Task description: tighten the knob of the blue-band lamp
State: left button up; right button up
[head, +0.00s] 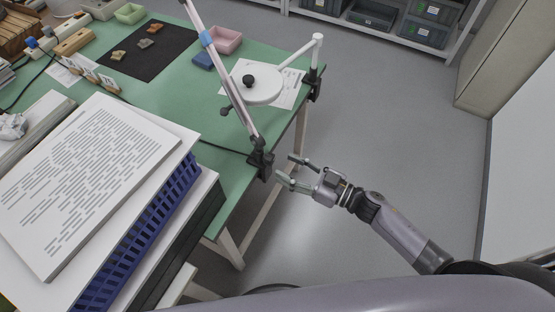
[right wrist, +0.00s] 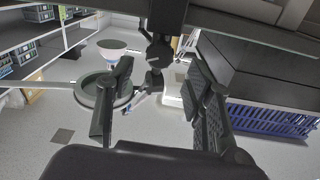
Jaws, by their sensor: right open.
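The blue-band lamp (head: 236,97) is a slim grey arm with a blue band near its top, rising from a dark clamp (head: 260,164) on the table's edge. My left gripper is not in view.
A second lamp with a white round head (head: 262,92) and a black ball knob (head: 248,81) stands behind. Papers on a blue crate (head: 140,240) fill the left front. A pink tray (head: 226,40) sits on the green table (head: 165,92). The floor (head: 400,130) at right is clear.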

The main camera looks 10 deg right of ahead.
aim_at(273, 161)
jog(key=shift+x, duration=2.05)
jog(key=shift+c, duration=0.3)
